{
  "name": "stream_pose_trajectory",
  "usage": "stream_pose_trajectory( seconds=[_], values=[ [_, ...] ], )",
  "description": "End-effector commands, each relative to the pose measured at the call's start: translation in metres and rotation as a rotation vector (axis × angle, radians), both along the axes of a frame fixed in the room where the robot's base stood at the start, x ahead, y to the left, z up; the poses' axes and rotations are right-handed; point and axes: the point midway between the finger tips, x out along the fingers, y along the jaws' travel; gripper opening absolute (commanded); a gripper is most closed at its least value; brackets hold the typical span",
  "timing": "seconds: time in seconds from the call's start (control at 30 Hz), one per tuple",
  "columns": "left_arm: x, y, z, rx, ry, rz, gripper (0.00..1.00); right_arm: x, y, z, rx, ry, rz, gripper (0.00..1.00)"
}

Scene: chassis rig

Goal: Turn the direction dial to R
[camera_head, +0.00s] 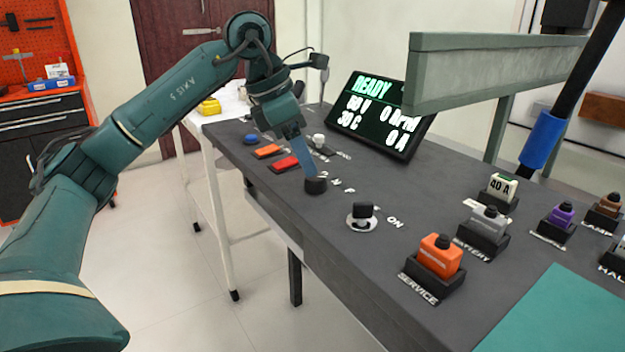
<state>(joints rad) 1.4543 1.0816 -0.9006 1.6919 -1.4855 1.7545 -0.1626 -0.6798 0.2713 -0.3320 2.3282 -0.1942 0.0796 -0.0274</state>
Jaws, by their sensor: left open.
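The direction dial is most likely the black round knob (316,186) on the dark grey bench top, with small white letters beside it. The letters are too small and partly covered to read surely, so I cannot tell the dial's setting. My left gripper (310,168) comes down from above at the knob's far-left side. Its blue-grey finger is at or just above the knob; contact cannot be told. The jaws are open, and nothing shows held in them. My right gripper is not in view.
A black switch (362,211) marked ON stands nearer. Red (285,163) and orange (267,151) blocks lie left of the dial. A tilted display (378,112) reads READY. Orange (440,257) and grey (486,224) plugs stand right. A grey-green beam (490,75) spans the back.

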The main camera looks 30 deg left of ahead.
Motion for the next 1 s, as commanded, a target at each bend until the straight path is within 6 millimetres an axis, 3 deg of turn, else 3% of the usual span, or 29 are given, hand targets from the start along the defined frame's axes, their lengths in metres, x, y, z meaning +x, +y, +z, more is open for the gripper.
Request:
stream_pose_trajectory(
  seconds=[0.03,0.2,0.63,1.0],
  values=[
    [0.002,-0.003,-0.012,0.000,0.003,-0.001,0.57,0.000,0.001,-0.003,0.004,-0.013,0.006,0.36],
    [0.009,-0.009,-0.032,0.000,0.001,0.001,0.57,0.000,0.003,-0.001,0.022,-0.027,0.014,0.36],
    [0.012,-0.012,-0.039,-0.001,-0.001,0.000,0.57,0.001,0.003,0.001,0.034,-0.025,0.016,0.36],
    [0.012,-0.012,-0.039,-0.001,0.000,0.000,0.27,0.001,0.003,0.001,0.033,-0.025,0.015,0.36]
  ],
)
